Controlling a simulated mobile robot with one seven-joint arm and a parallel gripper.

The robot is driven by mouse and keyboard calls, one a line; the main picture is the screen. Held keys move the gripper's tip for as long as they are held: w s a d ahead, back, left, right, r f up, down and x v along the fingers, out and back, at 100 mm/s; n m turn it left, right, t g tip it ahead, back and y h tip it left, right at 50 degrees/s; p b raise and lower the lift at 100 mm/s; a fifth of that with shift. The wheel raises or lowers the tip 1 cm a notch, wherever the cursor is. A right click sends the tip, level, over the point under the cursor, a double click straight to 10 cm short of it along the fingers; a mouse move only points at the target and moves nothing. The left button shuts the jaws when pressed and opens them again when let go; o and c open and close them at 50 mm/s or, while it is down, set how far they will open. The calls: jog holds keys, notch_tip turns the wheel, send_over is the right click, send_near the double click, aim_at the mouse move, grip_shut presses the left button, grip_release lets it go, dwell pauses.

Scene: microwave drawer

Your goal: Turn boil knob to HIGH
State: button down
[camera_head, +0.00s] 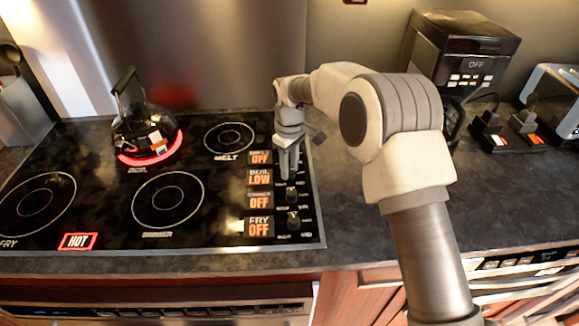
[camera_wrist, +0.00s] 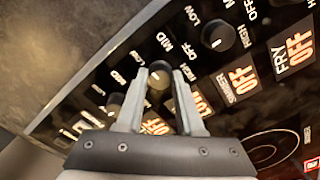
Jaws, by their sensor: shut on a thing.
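My gripper (camera_head: 288,176) points down at the row of knobs on the right side of the black cooktop (camera_head: 100,215). In the wrist view my gripper (camera_wrist: 160,78) has its two fingers on either side of the dark round boil knob (camera_wrist: 158,76), shut on it. In the head view the fingers hide this knob. The boil display (camera_head: 260,177) beside it reads LOW in orange. The wrist view shows part of a LOW display behind the right finger.
The simmer knob (camera_head: 292,196) and fry knob (camera_head: 293,221) stand close in front of my gripper, their displays reading OFF. A kettle (camera_head: 147,130) stands on a red-glowing burner at the back left. A HOT sign (camera_head: 77,241) is lit. A coffee machine (camera_head: 462,50) stands at right.

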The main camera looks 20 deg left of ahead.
aim_at(290, 169)
jog(key=m, duration=1.2)
jog(key=shift+m, duration=0.4)
jog(key=m, duration=0.6)
jog(key=m+p, duration=0.1)
jog(key=m, duration=0.4)
jog(key=shift+m, duration=0.4)
jog(key=c, duration=0.5)
grip_release()
jog(key=shift+c, duration=0.2)
notch_tip(290, 169, up, 18)
jog(key=shift+f+p, duration=0.25)
jog(key=shift+p, duration=0.15)
